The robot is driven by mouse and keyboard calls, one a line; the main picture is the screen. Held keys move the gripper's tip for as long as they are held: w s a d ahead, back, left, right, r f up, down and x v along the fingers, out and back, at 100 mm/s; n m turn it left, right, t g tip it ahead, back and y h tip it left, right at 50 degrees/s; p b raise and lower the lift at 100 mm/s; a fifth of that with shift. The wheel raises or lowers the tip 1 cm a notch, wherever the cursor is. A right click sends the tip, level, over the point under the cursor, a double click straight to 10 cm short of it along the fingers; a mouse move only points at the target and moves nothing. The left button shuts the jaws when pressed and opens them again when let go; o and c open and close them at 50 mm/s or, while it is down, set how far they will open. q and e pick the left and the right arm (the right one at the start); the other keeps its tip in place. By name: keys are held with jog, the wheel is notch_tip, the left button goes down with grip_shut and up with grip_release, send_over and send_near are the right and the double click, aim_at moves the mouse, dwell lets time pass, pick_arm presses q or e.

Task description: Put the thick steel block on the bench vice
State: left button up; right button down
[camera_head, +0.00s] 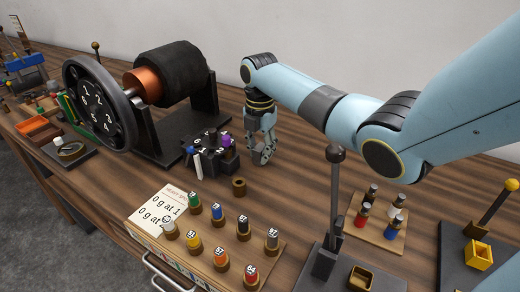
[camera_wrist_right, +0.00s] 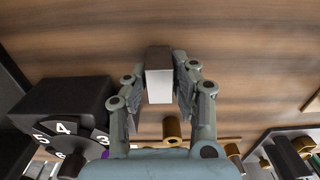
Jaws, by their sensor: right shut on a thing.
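My right gripper (camera_head: 263,152) points down over the wooden bench, just right of a small black dial box. In the right wrist view its two fingers (camera_wrist_right: 159,88) are shut on the steel block (camera_wrist_right: 159,86), a plain grey block with a bright face and a darker, brownish face. The block appears raised off the wood. In the head view the fingers mostly hide it. A blue device (camera_head: 27,64) at the far left may be the bench vice; it is too small to tell. My left gripper is not in view.
A black dial box (camera_head: 207,160) stands close left of the gripper, with a large numbered wheel (camera_head: 95,105) and black drum (camera_head: 168,74) behind. Several numbered coloured weights stand on a wooden board (camera_head: 205,250). An upright lever (camera_head: 335,190) stands right.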

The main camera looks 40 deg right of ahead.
jog(key=c, duration=1.5)
grip_release()
jog(key=o, duration=0.4)
